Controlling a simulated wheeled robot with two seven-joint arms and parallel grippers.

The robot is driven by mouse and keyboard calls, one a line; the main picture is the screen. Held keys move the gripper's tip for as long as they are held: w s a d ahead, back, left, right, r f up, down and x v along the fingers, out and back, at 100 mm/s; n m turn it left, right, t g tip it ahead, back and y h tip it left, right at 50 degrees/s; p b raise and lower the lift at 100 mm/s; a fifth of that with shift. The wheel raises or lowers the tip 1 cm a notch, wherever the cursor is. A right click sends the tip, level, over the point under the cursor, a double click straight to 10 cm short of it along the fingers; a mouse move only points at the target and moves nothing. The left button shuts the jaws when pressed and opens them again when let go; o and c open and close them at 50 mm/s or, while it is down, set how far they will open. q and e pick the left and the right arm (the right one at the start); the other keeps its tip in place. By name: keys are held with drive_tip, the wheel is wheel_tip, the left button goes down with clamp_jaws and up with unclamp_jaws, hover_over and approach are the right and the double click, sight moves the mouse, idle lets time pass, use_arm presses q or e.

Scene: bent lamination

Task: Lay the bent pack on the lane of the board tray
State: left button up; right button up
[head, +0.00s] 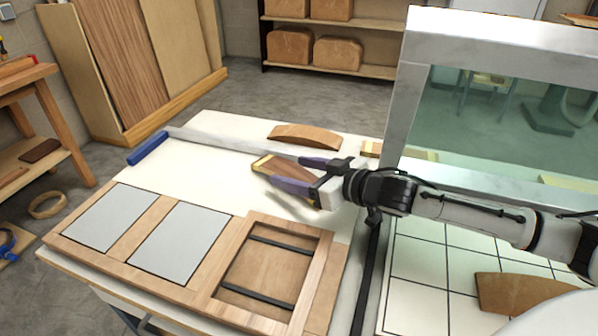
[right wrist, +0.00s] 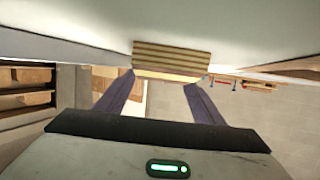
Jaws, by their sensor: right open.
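A wooden pack (head: 283,168) with pale layered edges lies on the white tabletop in the head view. Its striped layered end (right wrist: 171,56) shows in the right wrist view. My right gripper (head: 290,172) is open with its purple fingers on either side of the pack; I cannot tell whether they touch it. The board tray (head: 219,288) is a wooden frame at the front left. It holds two grey panels (head: 178,242) and an open, empty wood-floored recess (head: 262,270) crossed by two black strips. My left gripper is not in view.
A curved wooden piece (head: 305,136) lies behind the pack. A metal frame with a glass pane (head: 510,130) stands at the right, over a white gridded surface. Another curved wooden piece (head: 520,292) lies there. A blue-ended bar (head: 148,148) lies at the table's back left.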

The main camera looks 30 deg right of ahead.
drive_tip(key=v, duration=0.6)
drive_tip(key=shift+b, duration=0.3)
drive_tip(key=shift+p+v, duration=1)
drive_tip(key=shift+v, duration=2)
drive_tip(key=shift+r, duration=0.1)
